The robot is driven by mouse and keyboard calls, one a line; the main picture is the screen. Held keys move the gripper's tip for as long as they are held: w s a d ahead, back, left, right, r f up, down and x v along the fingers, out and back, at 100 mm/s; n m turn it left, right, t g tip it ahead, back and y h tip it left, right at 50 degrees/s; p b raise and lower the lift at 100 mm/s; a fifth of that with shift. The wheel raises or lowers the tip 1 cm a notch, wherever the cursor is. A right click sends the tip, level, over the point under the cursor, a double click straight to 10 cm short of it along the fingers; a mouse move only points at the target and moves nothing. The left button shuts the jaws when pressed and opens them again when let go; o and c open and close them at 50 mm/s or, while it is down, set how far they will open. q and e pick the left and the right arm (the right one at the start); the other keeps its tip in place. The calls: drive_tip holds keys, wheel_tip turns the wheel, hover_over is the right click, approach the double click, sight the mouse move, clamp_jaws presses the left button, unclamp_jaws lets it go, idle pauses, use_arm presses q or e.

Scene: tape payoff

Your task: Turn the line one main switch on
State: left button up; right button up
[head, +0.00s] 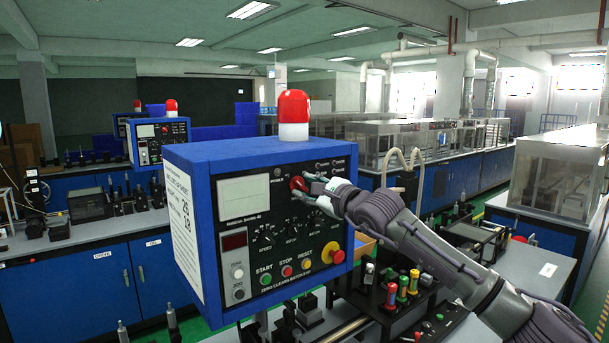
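The control box (257,218) is blue with a black front panel and a red and white beacon on top. A red knob (297,183), which looks like the main switch, sits high on the panel, right of a white meter. My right gripper (300,189) is at this knob, its fingertips reaching around it from the right. The fingers partly hide the knob, so I cannot tell whether they press on it or which way it points. My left gripper is not in view.
Below the knob are dials, green, red and yellow buttons, and a red emergency stop (333,253) on a yellow base, just under my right wrist. A bench with small coloured-handled parts (403,289) lies below my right arm. Similar boxes (160,141) stand behind left.

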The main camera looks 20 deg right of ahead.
drive_tip(key=shift+w+a, duration=0.25)
drive_tip(key=shift+w, duration=0.4)
clamp_jaws()
